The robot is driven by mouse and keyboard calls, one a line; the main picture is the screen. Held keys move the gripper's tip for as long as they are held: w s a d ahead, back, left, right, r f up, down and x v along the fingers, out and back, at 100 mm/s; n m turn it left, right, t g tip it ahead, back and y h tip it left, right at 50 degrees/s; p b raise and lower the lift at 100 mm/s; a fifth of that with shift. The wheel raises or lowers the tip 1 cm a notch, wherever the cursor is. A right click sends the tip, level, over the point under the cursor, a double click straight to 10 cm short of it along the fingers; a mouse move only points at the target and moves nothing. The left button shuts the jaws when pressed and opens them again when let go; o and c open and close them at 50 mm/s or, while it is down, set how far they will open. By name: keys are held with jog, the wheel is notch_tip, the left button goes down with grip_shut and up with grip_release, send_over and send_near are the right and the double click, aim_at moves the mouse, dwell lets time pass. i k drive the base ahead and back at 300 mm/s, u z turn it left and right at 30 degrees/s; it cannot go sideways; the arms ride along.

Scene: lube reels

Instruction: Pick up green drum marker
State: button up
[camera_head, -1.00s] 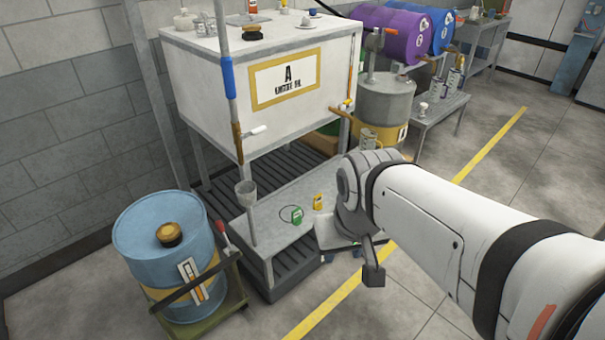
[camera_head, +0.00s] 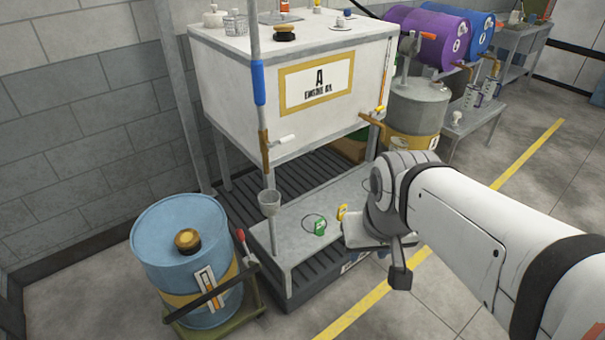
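The green drum marker (camera_head: 320,228) is a small green tag with a pale face and a dark loop beside it. It lies on the grey bench (camera_head: 296,258) under the white tank. A similar yellow marker (camera_head: 341,212) is just right of it, close to my arm. My gripper (camera_head: 400,276) is to the right of and nearer than the green marker, apart from it. One dark finger end shows pointing down; the rest is hidden by my wrist, so its opening cannot be told.
A white tank (camera_head: 235,95) labelled A stands above the bench. A grey funnel (camera_head: 270,201) on a post is left of the green marker. A blue drum (camera_head: 183,258) on a cart stands at left. A purple drum (camera_head: 436,37) and a blue drum (camera_head: 477,32) lie at back right.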

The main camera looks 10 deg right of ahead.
aim_at(319, 231)
jog(key=i, duration=1.4)
jog(key=z, duration=0.05)
